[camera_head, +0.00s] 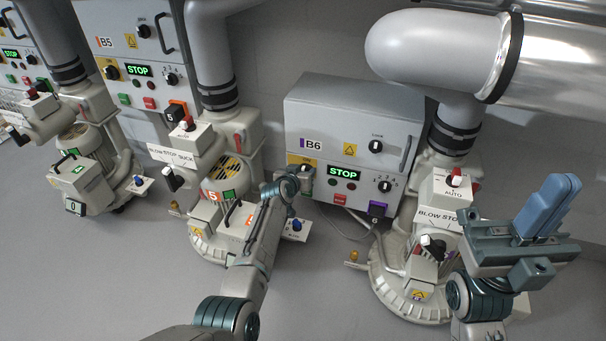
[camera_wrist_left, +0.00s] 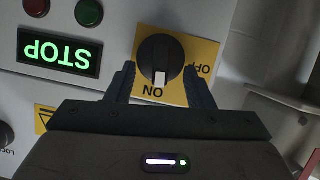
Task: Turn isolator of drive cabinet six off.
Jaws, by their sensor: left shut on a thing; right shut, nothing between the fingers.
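Drive cabinet B6 (camera_head: 352,130) is a grey box on the wall. Its isolator is a black rotary knob (camera_wrist_left: 160,60) on a yellow plate (camera_wrist_left: 205,52) marked ON and OFF, seen upside down in the left wrist view. The knob's white pointer is at ON. My left gripper (camera_wrist_left: 158,82) is shut on the knob, one finger on each side. In the head view my left gripper (camera_head: 307,172) is at the cabinet's lower left and hides most of the knob. My right gripper (camera_head: 545,207) is shut and empty, raised at the right.
A green STOP display (camera_head: 342,171), lamps, a Lock knob (camera_head: 376,146) and a handle (camera_head: 406,153) are on the cabinet. Blower units with white boxes (camera_head: 440,195) stand on both sides. Cabinet B5 (camera_head: 128,45) is further left. Grey floor in front is clear.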

